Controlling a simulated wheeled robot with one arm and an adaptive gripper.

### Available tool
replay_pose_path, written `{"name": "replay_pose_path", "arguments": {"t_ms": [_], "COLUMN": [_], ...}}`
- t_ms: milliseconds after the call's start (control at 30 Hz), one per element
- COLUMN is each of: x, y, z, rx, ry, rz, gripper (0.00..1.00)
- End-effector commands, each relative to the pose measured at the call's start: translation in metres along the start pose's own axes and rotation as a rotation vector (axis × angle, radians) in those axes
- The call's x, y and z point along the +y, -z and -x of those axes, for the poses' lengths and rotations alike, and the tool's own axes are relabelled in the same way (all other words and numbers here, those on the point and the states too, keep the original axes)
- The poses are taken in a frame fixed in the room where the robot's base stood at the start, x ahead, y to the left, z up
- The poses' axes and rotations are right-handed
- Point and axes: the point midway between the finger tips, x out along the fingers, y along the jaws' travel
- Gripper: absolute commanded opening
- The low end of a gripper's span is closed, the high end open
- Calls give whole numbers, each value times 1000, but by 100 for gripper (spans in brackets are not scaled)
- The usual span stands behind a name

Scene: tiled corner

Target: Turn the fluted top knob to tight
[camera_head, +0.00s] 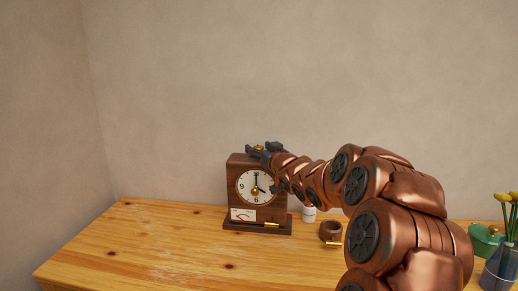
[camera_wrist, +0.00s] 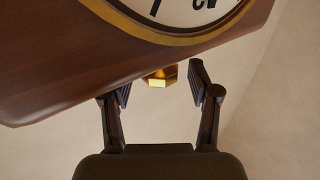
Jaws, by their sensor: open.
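The dark wooden clock (camera_head: 236,194) stands upright on the table with a round white dial. The gold fluted knob (camera_head: 259,147) sits on its top, mostly hidden behind my gripper in the head view. My gripper (camera_head: 262,151) is at the clock's top, reaching in from the right. In the wrist view my gripper (camera_wrist: 160,88) is open, and the knob (camera_wrist: 160,78) shows between the fingertips, with a gap visible on each side. The clock body (camera_wrist: 60,60) and part of its dial fill the upper part of that view.
A card with a curved scale (camera_head: 243,214) is on the clock's lower front. A wooden cup (camera_head: 330,230) and a white container (camera_head: 309,214) stand right of the clock. A green pot (camera_head: 485,238) and a flower vase (camera_head: 502,267) are far right. The table's left (camera_head: 130,240) is clear.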

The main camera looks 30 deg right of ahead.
Motion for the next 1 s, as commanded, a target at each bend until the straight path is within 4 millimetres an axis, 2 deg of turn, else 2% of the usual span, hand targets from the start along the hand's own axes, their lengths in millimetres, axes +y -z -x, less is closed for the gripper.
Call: {"name": "replay_pose_path", "arguments": {"t_ms": [600,800,1000], "x": [0,1,0], "y": [0,0,0], "z": [90,106,110], "rx": [1,1,1], "ry": [-1,-2,-1], "rz": [-2,-2,-1], "gripper": [61,61,61]}}
